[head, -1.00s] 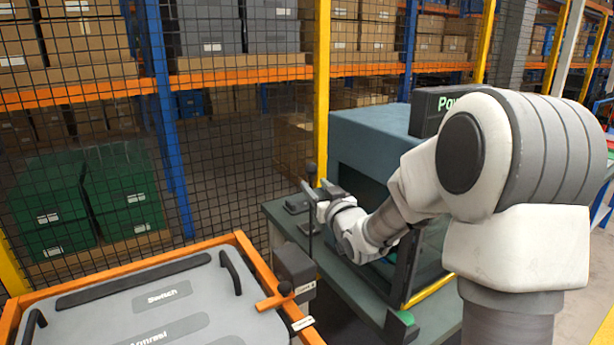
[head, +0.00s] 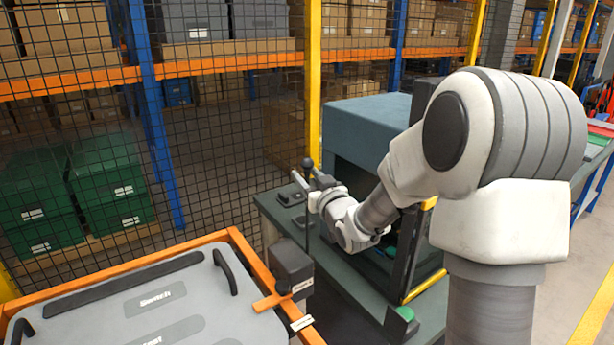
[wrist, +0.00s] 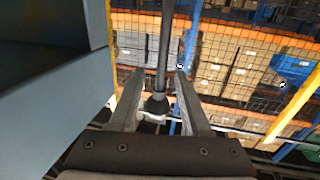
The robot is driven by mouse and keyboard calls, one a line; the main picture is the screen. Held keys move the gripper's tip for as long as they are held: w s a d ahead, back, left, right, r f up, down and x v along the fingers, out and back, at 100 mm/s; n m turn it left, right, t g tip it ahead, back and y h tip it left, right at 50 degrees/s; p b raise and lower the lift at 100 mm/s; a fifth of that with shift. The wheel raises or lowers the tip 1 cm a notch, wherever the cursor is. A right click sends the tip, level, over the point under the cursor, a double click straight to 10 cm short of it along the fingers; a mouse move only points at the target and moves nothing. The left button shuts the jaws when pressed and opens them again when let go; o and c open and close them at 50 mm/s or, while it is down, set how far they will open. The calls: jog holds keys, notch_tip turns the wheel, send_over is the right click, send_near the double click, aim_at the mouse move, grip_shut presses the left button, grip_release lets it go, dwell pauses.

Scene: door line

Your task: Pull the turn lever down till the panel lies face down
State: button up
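The turn lever (head: 307,205) is a black upright rod with a ball knob on top. It stands at the grey box (head: 293,265) on the right side of the orange frame (head: 262,270). The grey panel (head: 95,315) lies in that frame with its "Switch" label facing up. My gripper (head: 312,180) is at the upper part of the lever, just below the knob. In the wrist view the black rod and knob (wrist: 157,104) are between the two fingers (wrist: 156,82). The fingers are apart, with gaps visible beside the rod.
A green-grey bench (head: 345,275) with a large blue-grey box-shaped machine (head: 365,120) stands behind and right of the lever. A mesh fence (head: 215,150) and a yellow post (head: 314,80) are behind. Open floor (head: 560,270) shows at right.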

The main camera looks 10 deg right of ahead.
grip_shut()
dwell(1.2)
